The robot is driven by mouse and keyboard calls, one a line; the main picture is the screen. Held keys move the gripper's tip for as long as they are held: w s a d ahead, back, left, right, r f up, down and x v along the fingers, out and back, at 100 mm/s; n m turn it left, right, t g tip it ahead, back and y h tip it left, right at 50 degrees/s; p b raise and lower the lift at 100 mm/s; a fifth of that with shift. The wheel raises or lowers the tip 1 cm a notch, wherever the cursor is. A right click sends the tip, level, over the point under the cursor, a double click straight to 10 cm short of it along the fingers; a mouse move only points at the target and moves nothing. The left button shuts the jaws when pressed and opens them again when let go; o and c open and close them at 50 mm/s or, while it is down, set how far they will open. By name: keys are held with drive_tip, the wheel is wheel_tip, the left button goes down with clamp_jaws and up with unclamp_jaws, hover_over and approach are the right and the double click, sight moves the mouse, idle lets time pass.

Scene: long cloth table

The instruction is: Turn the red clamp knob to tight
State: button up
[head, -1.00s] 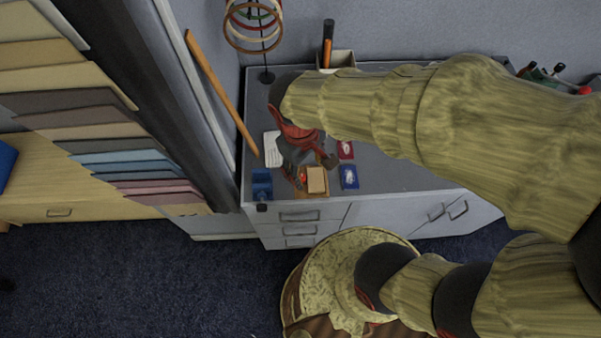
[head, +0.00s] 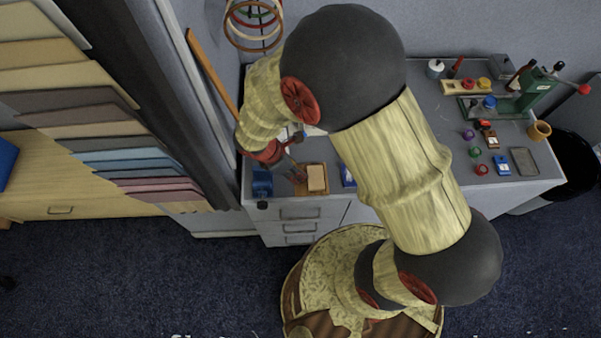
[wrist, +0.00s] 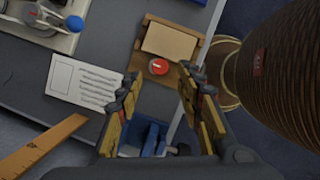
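The red clamp knob (wrist: 158,67) has a pale mark on its top. It sits on the brown wooden clamp (wrist: 188,72), beside a lighter wooden block (wrist: 168,43). In the head view the clamp (head: 316,192) stands near the table's front edge, and the knob cannot be made out behind my gripper (head: 296,170). In the wrist view my gripper (wrist: 160,78) is open, its two fingers apart with nothing between them. The knob appears just beyond the fingertips, roughly centred between them. I see no contact; the exact height gap is unclear.
A blue vise-like object (head: 262,183) stands left of the clamp. A white printed card (wrist: 88,82) lies nearby. A wooden stick (head: 212,80) leans at the left. A device with a blue ball (wrist: 75,23) is close by. Several small items and a green press (head: 530,90) occupy the right side.

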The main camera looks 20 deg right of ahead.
drive_tip(key=b+x, duration=0.1)
drive_tip(key=x, duration=0.4)
drive_tip(key=shift+f, duration=0.2)
drive_tip(key=c, duration=0.3)
clamp_jaws()
